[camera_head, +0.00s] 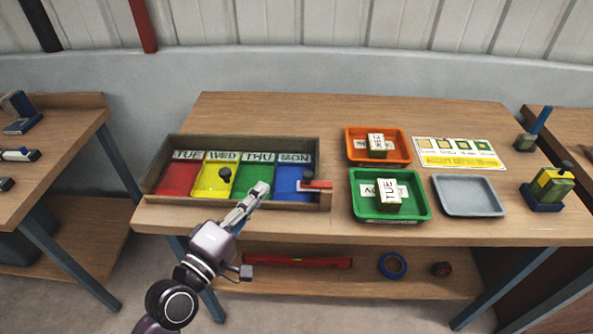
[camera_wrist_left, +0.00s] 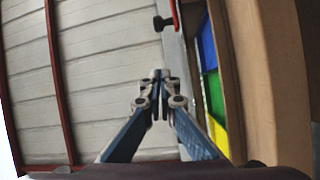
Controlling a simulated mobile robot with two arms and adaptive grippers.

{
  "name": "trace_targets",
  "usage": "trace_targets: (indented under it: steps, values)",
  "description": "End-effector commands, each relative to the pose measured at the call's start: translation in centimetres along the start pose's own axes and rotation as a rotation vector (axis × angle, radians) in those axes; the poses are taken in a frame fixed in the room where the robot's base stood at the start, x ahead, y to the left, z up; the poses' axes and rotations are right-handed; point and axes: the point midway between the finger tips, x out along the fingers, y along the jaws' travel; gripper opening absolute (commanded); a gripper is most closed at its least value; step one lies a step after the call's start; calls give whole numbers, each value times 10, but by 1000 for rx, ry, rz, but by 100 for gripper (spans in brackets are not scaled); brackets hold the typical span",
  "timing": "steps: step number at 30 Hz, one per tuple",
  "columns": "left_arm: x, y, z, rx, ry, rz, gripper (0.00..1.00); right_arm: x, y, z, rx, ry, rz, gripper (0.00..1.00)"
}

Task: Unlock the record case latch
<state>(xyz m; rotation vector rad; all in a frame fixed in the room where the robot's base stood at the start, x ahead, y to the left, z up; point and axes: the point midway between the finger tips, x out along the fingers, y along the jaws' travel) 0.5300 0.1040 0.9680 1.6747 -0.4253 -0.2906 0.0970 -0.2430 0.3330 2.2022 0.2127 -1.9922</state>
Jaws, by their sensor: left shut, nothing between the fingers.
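The record case (camera_head: 148,181) is a dark wooden box on the table with red, yellow, green and blue sections labelled TUE, WED, THU and MON. Its latch (camera_head: 318,185) is a red bar with a dark knob at the case's right end, beside the blue section. The latch also shows in the left wrist view (camera_wrist_left: 176,15), at the top, beyond the fingertips. My left gripper (camera_head: 261,188) is shut and empty, in front of the green section and left of the latch, apart from it. Its closed fingers show in the left wrist view (camera_wrist_left: 157,76). My right gripper is not in view.
An orange tray (camera_head: 350,144) and a green tray (camera_head: 357,205) each hold a labelled block. A grey tray (camera_head: 470,196), a printed card (camera_head: 458,160) and a yellow-green stamp-like object (camera_head: 551,188) stand to the right. A dark knob (camera_head: 225,174) stands on the yellow section.

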Motion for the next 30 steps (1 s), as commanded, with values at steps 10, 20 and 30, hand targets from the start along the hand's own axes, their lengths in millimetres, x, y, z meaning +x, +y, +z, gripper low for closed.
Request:
trace_targets:
  steps: [10, 20, 30]
  values:
    - [14, 2, -1, 0, 2, 1, 0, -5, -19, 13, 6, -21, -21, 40]
    - [80, 3, 0, 0, 0, 2, 0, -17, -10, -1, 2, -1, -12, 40]
    - [90, 0, 30, -1, -1, -2, 0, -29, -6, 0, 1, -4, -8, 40]
